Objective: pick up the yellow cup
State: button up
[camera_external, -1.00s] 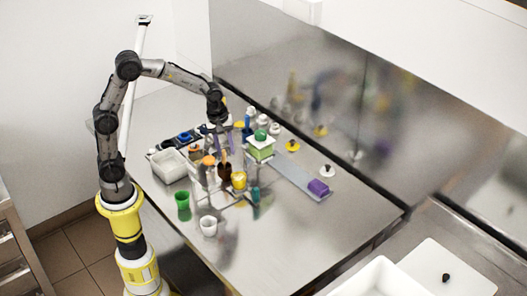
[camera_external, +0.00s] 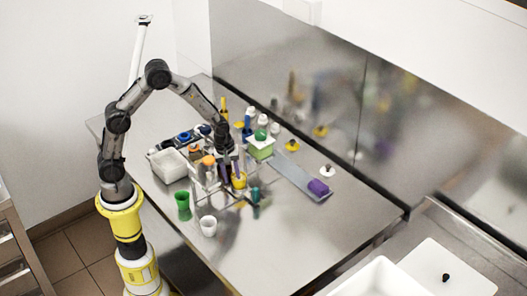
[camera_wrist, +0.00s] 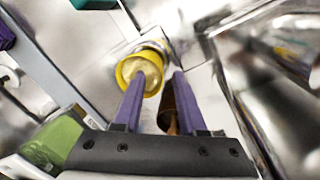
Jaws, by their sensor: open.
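The yellow cup (camera_external: 239,181) stands on the steel table among the rack and bottles. In the wrist view its round yellow rim and pale inside (camera_wrist: 140,72) show just beyond my fingertips. My gripper (camera_external: 233,168) points down close above and beside the cup and partly covers it in the external view. Its two purple fingers (camera_wrist: 157,85) are apart. The left finger's tip overlaps the cup's rim in the picture; I cannot tell whether it touches. A brown object (camera_wrist: 168,108) shows in the gap between the fingers.
A green cup (camera_external: 183,204) and a white cup (camera_external: 208,226) stand near the front edge. A white bin (camera_external: 167,166) is at left. A green box (camera_external: 261,149) and purple block (camera_external: 318,187) are to the right.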

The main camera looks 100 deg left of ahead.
jog(key=shift+f, duration=0.5)
jog(key=shift+w, duration=0.1)
grip_shut()
dwell(1.0)
